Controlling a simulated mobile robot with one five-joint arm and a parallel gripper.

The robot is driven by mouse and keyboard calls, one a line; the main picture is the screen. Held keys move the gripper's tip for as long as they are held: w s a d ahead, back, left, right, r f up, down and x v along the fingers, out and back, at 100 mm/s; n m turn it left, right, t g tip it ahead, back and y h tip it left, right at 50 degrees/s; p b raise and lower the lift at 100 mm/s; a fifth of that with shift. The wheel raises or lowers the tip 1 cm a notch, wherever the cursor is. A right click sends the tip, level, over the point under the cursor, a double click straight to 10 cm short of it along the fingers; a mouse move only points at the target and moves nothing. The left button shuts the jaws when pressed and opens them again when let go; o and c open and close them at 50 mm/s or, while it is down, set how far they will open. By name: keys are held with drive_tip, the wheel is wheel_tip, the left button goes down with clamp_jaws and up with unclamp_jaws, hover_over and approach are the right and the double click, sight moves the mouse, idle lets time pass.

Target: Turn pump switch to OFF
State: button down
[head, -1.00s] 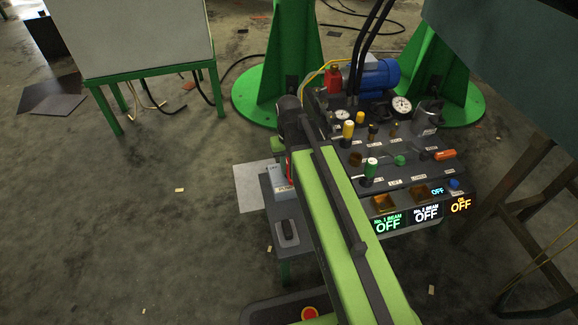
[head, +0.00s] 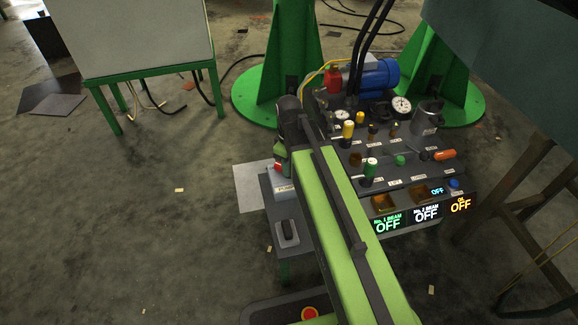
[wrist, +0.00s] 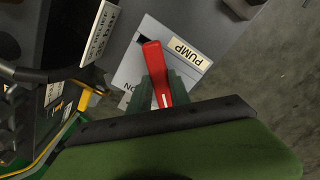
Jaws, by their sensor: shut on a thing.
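The pump switch is a grey box (head: 284,190) with a red lever, at the left side of the control panel in the head view. In the wrist view the red lever (wrist: 156,70) rises between the two green fingers of my gripper (wrist: 168,85), which are shut on it. The lever leans slightly from upright in that picture. The "PUMP" label (wrist: 188,52) appears turned over to its right, and part of an "ON" marking (wrist: 126,101) shows to its left. In the head view my gripper (head: 281,160) is partly hidden by my arm.
The dark panel (head: 418,172) carries several knobs and levers right of my arm. Lit displays (head: 388,225) at its front read OFF. A black rocker switch (head: 287,232) sits in front of the pump box. A blue motor (head: 380,78) stands behind. Floor at left is mostly clear.

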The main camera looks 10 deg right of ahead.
drive_tip(key=n, duration=0.4)
drive_tip(key=shift+n, duration=0.3)
drive_tip(key=n, duration=0.4)
idle(0.3)
drive_tip(key=c, duration=1.2)
unclamp_jaws()
wheel_tip(320, 180, up, 18)
drive_tip(key=p, duration=1.7)
drive_tip(key=shift+f, duration=0.25)
